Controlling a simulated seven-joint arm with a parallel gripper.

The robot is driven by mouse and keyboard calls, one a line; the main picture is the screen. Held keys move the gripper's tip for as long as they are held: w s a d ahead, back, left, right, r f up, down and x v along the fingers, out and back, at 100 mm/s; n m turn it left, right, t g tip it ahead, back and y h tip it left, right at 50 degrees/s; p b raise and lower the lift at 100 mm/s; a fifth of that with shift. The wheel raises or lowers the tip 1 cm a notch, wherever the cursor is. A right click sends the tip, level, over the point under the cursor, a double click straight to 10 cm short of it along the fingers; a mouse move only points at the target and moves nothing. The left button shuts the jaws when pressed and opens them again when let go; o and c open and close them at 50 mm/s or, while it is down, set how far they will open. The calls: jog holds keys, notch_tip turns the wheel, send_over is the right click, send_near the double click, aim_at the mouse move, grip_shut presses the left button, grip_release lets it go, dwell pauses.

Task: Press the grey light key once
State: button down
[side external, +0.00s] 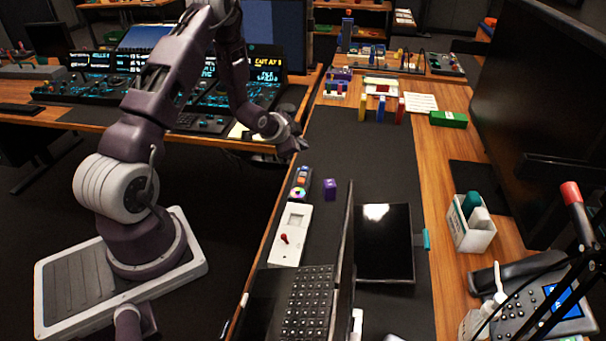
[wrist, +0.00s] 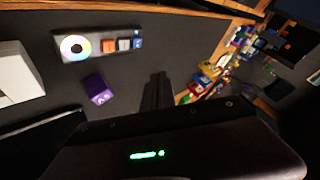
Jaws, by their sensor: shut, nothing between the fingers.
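The light panel (side external: 301,182) lies on the dark mat near the desk's left edge in the side view. In the wrist view the panel (wrist: 97,57) shows a colour wheel, an orange key (wrist: 108,46), a grey key (wrist: 124,44) and a blue key at its right end.
A purple cube (side external: 330,188) stands right of the panel. A white box with a red lever (side external: 285,239) is nearer, beside a laptop (side external: 308,295) and a tablet (side external: 385,243). Coloured blocks (side external: 380,109) stand at the back. The mat between is clear.

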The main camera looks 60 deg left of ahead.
aim_at(301, 175)
notch_tip(301, 175, down, 7)
jog(key=shift+f, duration=0.2)
dwell(2.1)
jog(key=shift+f, duration=0.4)
jog(key=shift+f, duration=0.4)
dwell(0.5)
jog(key=shift+r, duration=0.8)
jog(key=shift+r, duration=2.55)
